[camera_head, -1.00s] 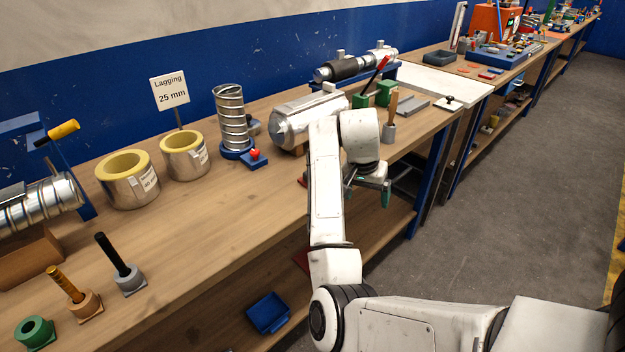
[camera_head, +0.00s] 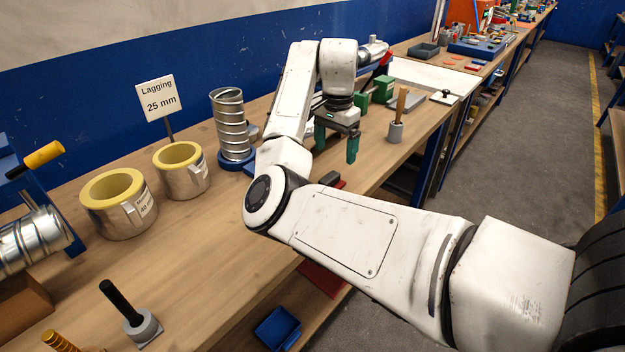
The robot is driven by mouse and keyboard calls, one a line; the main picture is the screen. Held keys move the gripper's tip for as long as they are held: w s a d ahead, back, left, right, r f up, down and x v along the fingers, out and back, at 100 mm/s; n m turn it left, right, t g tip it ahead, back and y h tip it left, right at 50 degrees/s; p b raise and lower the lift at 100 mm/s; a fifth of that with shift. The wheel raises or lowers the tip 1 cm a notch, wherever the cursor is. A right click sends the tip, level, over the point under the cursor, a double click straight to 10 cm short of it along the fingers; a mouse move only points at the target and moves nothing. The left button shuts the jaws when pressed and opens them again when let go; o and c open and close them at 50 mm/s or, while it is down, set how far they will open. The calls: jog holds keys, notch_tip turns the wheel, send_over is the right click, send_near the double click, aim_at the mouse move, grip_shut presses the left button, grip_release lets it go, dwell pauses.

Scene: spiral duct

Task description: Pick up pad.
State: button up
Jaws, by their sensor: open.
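My gripper (camera_head: 336,147) is open, with its green fingers pointing down over the front part of the bench, and nothing shows between them. A small dark and red block (camera_head: 338,184) lies on the bench below the fingers, partly hidden by my arm. It may be the pad, but I cannot tell for sure. The gripper is above this block and apart from it.
The wooden bench (camera_head: 212,229) carries two lagging rings (camera_head: 118,220) (camera_head: 190,182), a spiral duct piece (camera_head: 231,125) and a holder with a wooden handle (camera_head: 396,131). Green blocks (camera_head: 382,88) stand behind my gripper. A blue bin (camera_head: 277,328) sits below the bench.

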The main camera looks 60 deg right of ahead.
aim_at(329, 176)
jog(key=shift+w+f, duration=0.25)
notch_tip(329, 176, down, 5)
jog(key=shift+w+r+b, duration=0.1)
jog(key=shift+w+b, duration=0.05)
jog(key=shift+b, duration=0.25)
jog(key=shift+w+f+p, duration=0.15)
jog(key=shift+f+p, duration=0.05)
jog(key=shift+f, duration=1.15)
jog(key=shift+w+f+p, duration=0.1)
jog(key=shift+f+p, duration=0.1)
jog(key=shift+f, duration=1.15)
jog(key=c, duration=1.2)
jog(key=shift+r, duration=0.1)
